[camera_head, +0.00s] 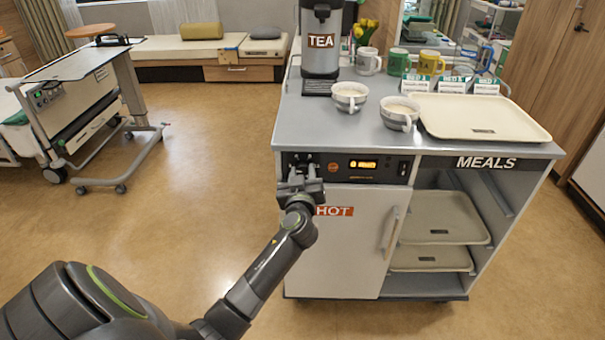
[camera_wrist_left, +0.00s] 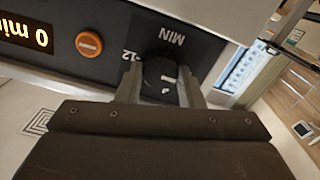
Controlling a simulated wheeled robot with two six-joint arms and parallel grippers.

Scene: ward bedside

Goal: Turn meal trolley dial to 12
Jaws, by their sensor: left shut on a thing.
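The meal trolley (camera_head: 310,113) stands ahead, with a dark control panel (camera_head: 340,176) along the top of its front. My left gripper (camera_head: 301,170) is at the left end of this panel and covers most of the dial in the head view. In the left wrist view the black dial (camera_wrist_left: 160,74) sits between the fingers of my left gripper (camera_wrist_left: 160,85), which is shut on it. The dial has a white mark. "MIN" and "12" are printed on the panel beside it. The display (camera_wrist_left: 25,32) reads "0 mi", its end cut off. My right gripper is not in view.
An orange button (camera_wrist_left: 89,43) lies between dial and display. Below the panel is the white HOT door (camera_head: 352,250) with a vertical handle. A tea urn (camera_head: 321,40), two bowls (camera_head: 349,97) (camera_head: 400,113) and a cream tray (camera_head: 480,118) stand on top.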

